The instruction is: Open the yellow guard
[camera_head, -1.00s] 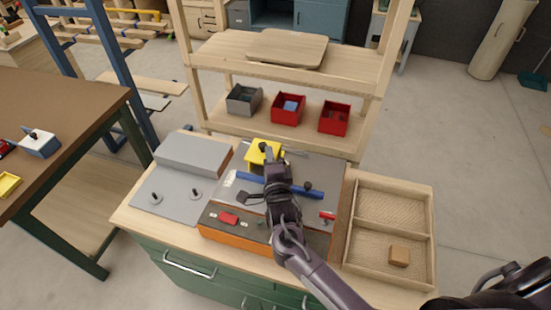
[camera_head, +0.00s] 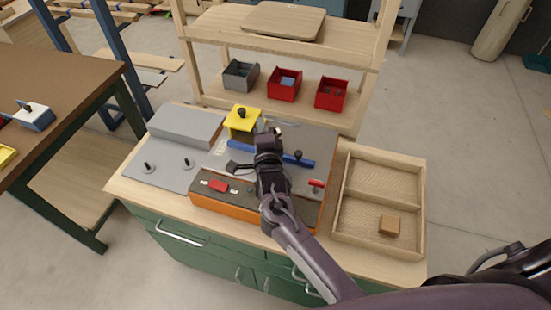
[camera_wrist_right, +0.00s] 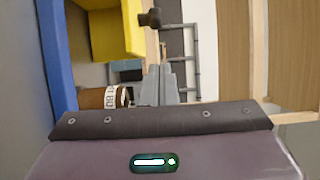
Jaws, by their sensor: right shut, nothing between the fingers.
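The yellow guard (camera_head: 240,124), with a black knob (camera_head: 242,111) on top, stands at the back of the work panel, just left of my right gripper. In the right wrist view the guard (camera_wrist_right: 118,35) fills the upper left, and its dark knob (camera_wrist_right: 150,18) points right. My right gripper (camera_head: 268,134) is shut and empty over the panel. Its closed fingers (camera_wrist_right: 160,84) are below and right of the guard, with a visible gap to the knob. The gripper hides part of the panel beside the guard. My left gripper is out of view.
A blue bar (camera_head: 300,159) crosses the panel behind the orange-fronted box (camera_head: 245,216). A grey block (camera_head: 185,124) lies to the left. A wooden tray (camera_head: 342,208) with a small block is at right. A shelf with bins (camera_head: 284,84) stands behind.

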